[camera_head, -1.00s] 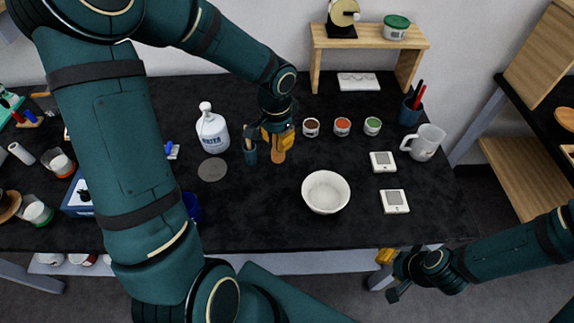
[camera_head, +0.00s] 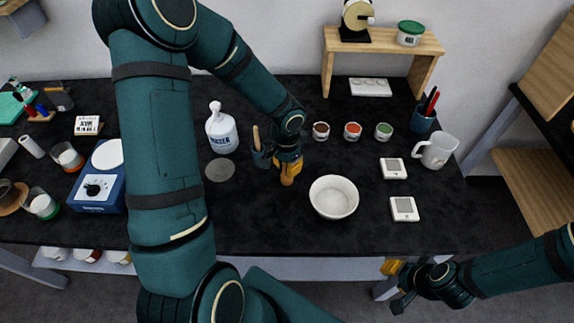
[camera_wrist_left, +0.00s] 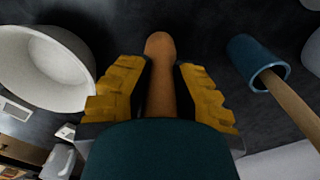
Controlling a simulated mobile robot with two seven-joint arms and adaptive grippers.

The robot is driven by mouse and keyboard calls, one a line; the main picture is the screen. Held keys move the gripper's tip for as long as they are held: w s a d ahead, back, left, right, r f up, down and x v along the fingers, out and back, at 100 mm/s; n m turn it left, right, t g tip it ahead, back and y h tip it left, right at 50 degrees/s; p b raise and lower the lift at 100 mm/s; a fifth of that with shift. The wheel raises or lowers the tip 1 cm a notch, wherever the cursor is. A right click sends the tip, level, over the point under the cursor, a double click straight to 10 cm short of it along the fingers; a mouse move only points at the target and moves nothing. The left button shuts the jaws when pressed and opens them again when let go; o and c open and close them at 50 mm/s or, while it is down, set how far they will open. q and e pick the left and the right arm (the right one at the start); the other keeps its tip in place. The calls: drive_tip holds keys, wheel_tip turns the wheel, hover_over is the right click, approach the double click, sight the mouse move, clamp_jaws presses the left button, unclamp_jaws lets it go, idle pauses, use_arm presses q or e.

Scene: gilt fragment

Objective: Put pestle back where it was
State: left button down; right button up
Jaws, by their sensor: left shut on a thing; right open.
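My left gripper (camera_head: 287,165) is shut on the pestle, a brown wooden rod with a rounded end (camera_head: 287,180). It points down, left of the white bowl (camera_head: 333,198) and right of a small blue cup (camera_head: 262,159). I cannot tell whether its end touches the table. In the left wrist view the pestle (camera_wrist_left: 160,60) sits between the yellow fingers, its upper part hidden, with the bowl (camera_wrist_left: 45,68) at the left and the blue cup (camera_wrist_left: 255,62) at the right, both apart from it. My right gripper (camera_head: 396,284) is open and empty at the table's front edge.
A wooden stick (camera_head: 256,137) stands in the blue cup. A grey disc (camera_head: 219,170) lies left of it, below a white bottle (camera_head: 222,130). Three small pots (camera_head: 352,131) stand behind the bowl. Two white devices (camera_head: 404,208) lie right. The table (camera_head: 270,225) is clear in front.

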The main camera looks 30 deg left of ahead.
use_arm(q)
drive_tip(key=shift+f, duration=0.1)
drive_tip(key=c, duration=1)
unclamp_jaws()
drive_tip(key=shift+o, duration=0.2)
wheel_tip(320, 180, up, 12)
drive_tip(key=shift+r+p, duration=0.15)
drive_tip(key=shift+p, duration=0.9)
